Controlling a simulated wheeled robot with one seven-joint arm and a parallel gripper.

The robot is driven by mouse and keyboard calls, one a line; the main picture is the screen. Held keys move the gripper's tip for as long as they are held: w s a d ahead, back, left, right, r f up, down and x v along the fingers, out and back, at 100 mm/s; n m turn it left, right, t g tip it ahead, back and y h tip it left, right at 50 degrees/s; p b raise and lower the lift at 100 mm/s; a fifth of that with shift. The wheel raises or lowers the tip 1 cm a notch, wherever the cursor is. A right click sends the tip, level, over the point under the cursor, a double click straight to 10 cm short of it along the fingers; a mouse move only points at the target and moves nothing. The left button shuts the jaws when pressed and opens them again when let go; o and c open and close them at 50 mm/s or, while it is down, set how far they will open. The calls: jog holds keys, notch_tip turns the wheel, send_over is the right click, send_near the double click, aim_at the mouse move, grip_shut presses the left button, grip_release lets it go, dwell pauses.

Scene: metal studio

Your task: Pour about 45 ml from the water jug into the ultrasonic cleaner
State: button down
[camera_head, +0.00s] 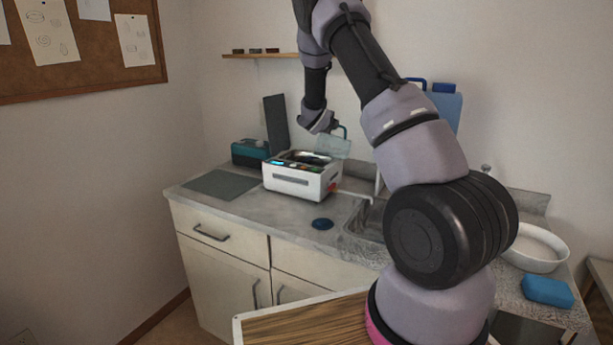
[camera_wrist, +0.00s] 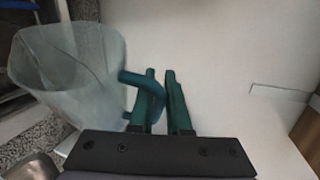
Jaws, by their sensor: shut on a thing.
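The water jug (camera_wrist: 62,75) is a clear, pale vessel with a teal handle (camera_wrist: 128,78). My gripper (camera_wrist: 162,76) is shut on its handle, seen in the wrist view. In the head view the jug (camera_head: 333,147) is held tilted, above and at the back right of the ultrasonic cleaner. My arm hides part of the hold there. The ultrasonic cleaner (camera_head: 294,183) is a white box with an open top and a lit display, standing on the counter. I cannot make out a water stream or the level in the jug.
A teal box (camera_head: 249,152) and a dark upright panel (camera_head: 276,124) stand behind the cleaner. A grey mat (camera_head: 220,184) lies to its left. A sink (camera_head: 368,220) is at right, with a white bowl (camera_head: 536,249) and blue sponge (camera_head: 548,291) farther right.

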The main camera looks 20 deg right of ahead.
jog(key=shift+w+a+f, duration=0.1)
jog(key=shift+w+a, duration=0.1)
jog(key=shift+a, duration=0.35)
dwell(0.7)
jog(key=d+r, duration=0.1)
jog(key=d+r+m, duration=0.1)
jog(key=s+d+m+y, duration=0.1)
jog(key=d, duration=0.1)
jog(key=shift+r, duration=0.4)
jog(key=shift+s+d+f+m+y, duration=0.1)
jog(key=shift+s+d+m+y, duration=0.15)
jog(key=shift+m+y, duration=0.2)
jog(key=shift+f+m, duration=0.15)
jog(key=shift+m, duration=0.1)
jog(key=shift+a+y, duration=0.1)
jog(key=shift+y, duration=0.15)
jog(key=shift+d+t, duration=0.2)
jog(key=shift+t, duration=0.1)
jog(key=shift+s+d+m+b, duration=0.1)
jog(key=shift+d+m+b, duration=0.05)
jog(key=shift+m+b, duration=0.15)
dwell(0.3)
